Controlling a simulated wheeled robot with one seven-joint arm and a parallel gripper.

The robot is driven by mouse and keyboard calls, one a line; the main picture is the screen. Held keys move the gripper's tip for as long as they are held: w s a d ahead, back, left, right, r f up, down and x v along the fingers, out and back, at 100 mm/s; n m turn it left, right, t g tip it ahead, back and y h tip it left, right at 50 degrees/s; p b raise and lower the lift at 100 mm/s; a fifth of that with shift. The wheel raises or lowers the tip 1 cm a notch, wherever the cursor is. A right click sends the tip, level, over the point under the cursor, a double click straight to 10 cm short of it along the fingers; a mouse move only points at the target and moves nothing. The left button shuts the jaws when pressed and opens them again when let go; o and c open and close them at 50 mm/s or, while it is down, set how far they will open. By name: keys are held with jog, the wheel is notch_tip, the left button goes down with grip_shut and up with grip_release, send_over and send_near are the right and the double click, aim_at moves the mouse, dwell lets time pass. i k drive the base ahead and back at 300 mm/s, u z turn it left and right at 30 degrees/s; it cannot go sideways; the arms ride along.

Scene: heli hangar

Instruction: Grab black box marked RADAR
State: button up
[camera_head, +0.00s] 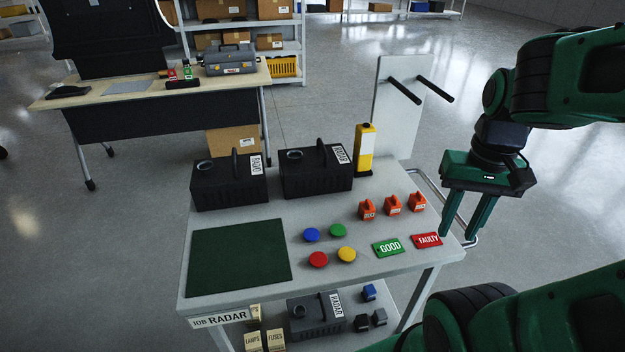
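A black box marked RADAR (314,171) with a top handle stands upright at the back middle of the grey cart top. Its white label is at its right end. Another black box (226,184) stands to its left; its label seems to read RADIO. A third black box (314,315) sits on the cart's lower shelf, with a label that seems to read RADAR. My gripper (458,235) points down near the cart's right edge, right of the boxes and apart from them. Its two green fingers are spread with nothing between them.
On the cart top (310,218) are a dark green mat (238,262), several coloured buttons (318,260), orange tagged items (392,204), GOOD (388,248) and FAULTY (427,240) plates and a yellow canister (366,150). A panel with two black bars (393,120) rises behind.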

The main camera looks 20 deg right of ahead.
aim_at(320, 169)
jog(key=k, duration=0.8)
jog(key=u, duration=1.05)
jog(key=k, duration=0.95)
jog(key=z, duration=1.25)
jog(key=i, duration=1.65)
jog(key=u, duration=0.05)
